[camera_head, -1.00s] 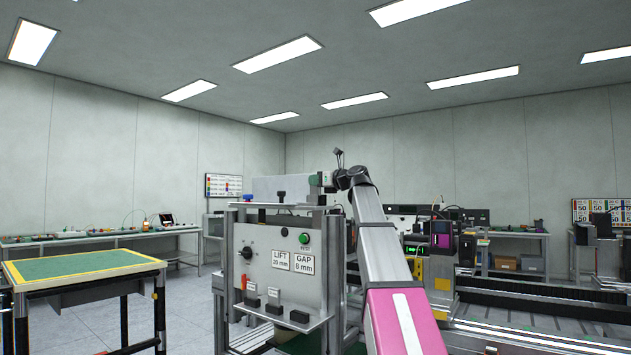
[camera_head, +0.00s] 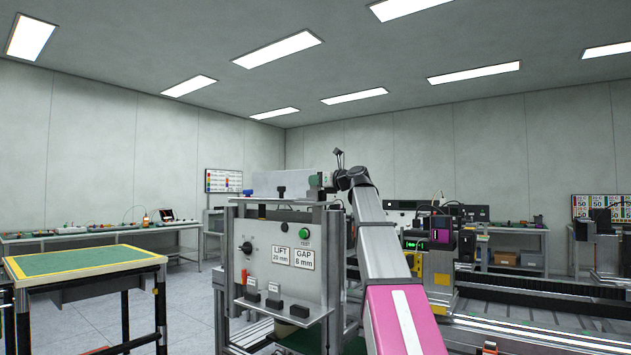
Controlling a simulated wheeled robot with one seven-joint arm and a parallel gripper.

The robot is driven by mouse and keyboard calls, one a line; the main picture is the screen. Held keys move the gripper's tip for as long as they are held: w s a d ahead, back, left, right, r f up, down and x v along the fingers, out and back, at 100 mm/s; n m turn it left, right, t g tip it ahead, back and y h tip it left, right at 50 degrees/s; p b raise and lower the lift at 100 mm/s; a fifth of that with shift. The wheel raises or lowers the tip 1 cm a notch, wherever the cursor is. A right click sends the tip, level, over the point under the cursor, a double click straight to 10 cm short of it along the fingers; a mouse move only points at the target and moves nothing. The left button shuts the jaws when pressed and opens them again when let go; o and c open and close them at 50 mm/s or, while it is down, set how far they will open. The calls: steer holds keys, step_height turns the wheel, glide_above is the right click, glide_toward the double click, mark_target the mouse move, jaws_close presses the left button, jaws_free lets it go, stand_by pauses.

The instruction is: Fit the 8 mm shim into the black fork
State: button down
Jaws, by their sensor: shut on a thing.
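A grey frame (camera_head: 334,262) stands before me with signs reading LIFT 20 mm and GAP 8 mm. A small black piece (camera_head: 282,191) stands on its top, and I take it for the black fork; its slot is too small to make out. My arm reaches up to the top of the frame, and my gripper (camera_head: 318,181) is just right of the black piece, apart from it. The gripper is small and seen from behind. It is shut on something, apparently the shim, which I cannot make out.
A small blue piece (camera_head: 249,192) sits left of the black one. A green-topped table (camera_head: 85,262) is at left, and a machine bed (camera_head: 535,315) at right. Floor between table and frame is clear.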

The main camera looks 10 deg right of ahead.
steer(key=shift+f, duration=0.45)
steer(key=shift+r, duration=0.45)
stand_by(2.8)
steer(key=shift+r, duration=3.1)
steer(key=shift+s, duration=0.1)
